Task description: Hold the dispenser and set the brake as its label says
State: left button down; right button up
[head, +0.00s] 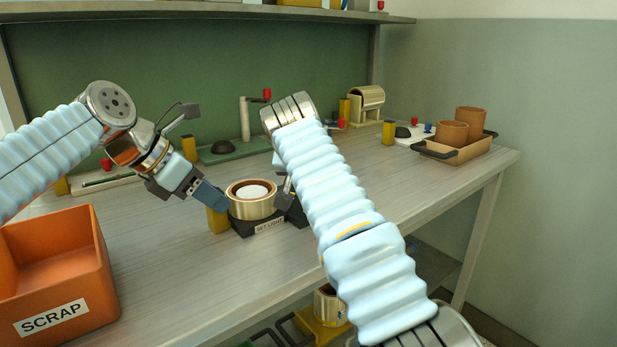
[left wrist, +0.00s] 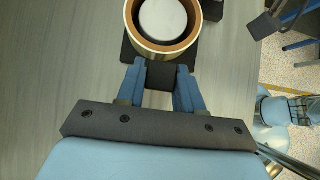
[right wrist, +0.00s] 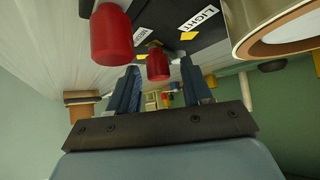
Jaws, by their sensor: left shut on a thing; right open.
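The dispenser is a dark base (head: 243,229) carrying a brass ring (head: 240,208) with a brown and white roll inside. Its front label (head: 269,226) seems to read "SET LIGHT". My left gripper (head: 210,197) is shut on a dark block (left wrist: 160,75) on the dispenser's near side in the left wrist view. My right gripper (right wrist: 160,78) is open; in the head view my right arm mostly hides it. A red knob (right wrist: 158,66) shows between its fingertips, contact unclear. A larger red knob (right wrist: 110,36) is at upper left. A label (right wrist: 198,17) reads "LIGHT"; another (right wrist: 142,34) is hard to read.
An orange SCRAP bin (head: 55,275) stands at the left front. A tray (head: 455,150) with brown cups sits at the far right. Fixtures with red knobs and yellow blocks line the bench's back. The bench top (head: 160,270) is clear between bin and dispenser.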

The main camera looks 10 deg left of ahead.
jog(key=shift+w+f, duration=0.25)
grip_shut()
jog(key=shift+s+a+m+h, duration=0.15)
jog(key=shift+a+m+h, duration=0.1)
jog(key=shift+m+h, duration=0.45)
grip_release()
